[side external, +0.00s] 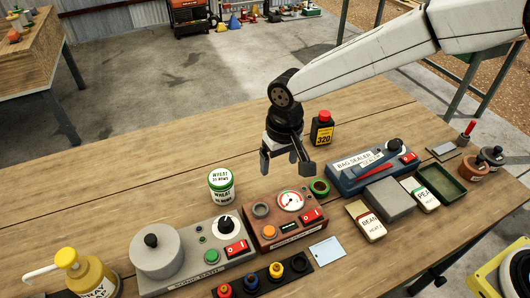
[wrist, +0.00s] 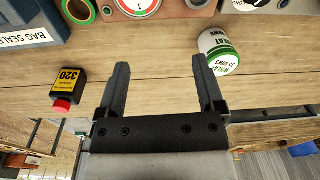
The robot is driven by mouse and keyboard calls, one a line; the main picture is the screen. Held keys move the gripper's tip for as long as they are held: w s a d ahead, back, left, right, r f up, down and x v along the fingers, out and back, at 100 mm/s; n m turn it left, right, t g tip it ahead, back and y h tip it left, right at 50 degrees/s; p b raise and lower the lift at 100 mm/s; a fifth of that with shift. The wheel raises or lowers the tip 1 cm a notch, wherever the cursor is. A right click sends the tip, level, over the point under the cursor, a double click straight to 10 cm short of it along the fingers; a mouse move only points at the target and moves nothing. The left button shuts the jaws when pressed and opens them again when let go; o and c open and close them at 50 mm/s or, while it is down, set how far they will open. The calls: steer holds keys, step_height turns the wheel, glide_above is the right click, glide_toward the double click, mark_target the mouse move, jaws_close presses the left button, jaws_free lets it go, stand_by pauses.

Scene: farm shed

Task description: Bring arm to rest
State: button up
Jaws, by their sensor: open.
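My gripper (side external: 287,163) hangs over the wooden table (side external: 130,170), above and behind the brown box with a red-and-white gauge (side external: 290,202). Its two dark fingers are apart with nothing between them. In the wrist view my gripper (wrist: 164,88) also shows open and empty, with bare table planks between the fingers. My white arm reaches in from the upper right of the side view.
A green-and-white wheat tin (side external: 221,186) stands left of my gripper, a black bottle with a red cap (side external: 322,129) right. The table's back left is clear.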

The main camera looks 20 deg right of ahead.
steer(key=s+d, duration=0.5)
steer(key=d, duration=0.3)
steer(key=s+d+t, duration=0.1)
steer(key=s+d, duration=0.4)
steer(key=d, duration=0.4)
steer(key=s+d+r+m+t, duration=0.1)
steer(key=s+d, duration=0.4)
steer(key=d, duration=0.3)
steer(key=shift+d, duration=0.4)
steer(key=shift+w, duration=0.1)
